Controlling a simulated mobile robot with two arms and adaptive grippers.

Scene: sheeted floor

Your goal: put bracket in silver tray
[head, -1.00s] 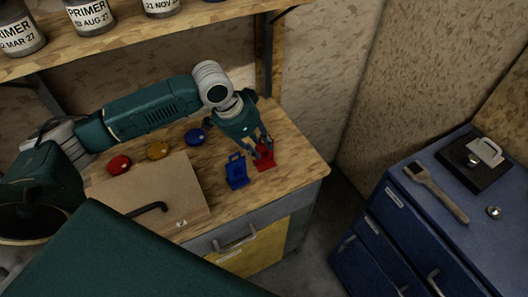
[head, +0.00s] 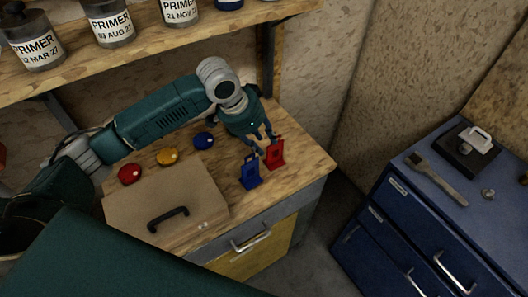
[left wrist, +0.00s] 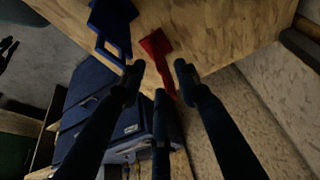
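A red bracket-like piece (head: 275,154) stands near the right end of the wooden bench, beside a similar blue piece (head: 250,173). I cannot tell which piece is the bracket. In the left wrist view the red piece (left wrist: 157,46) is narrow, and the blue piece (left wrist: 115,28) shows an open loop. My left gripper (head: 264,139) is just above and behind the red piece. Its three fingers (left wrist: 159,78) are spread, with the narrow end of the red piece showing between them; contact is unclear. No silver tray can be made out. My right gripper is not clearly seen.
A shelf (head: 150,40) holds primer cans.

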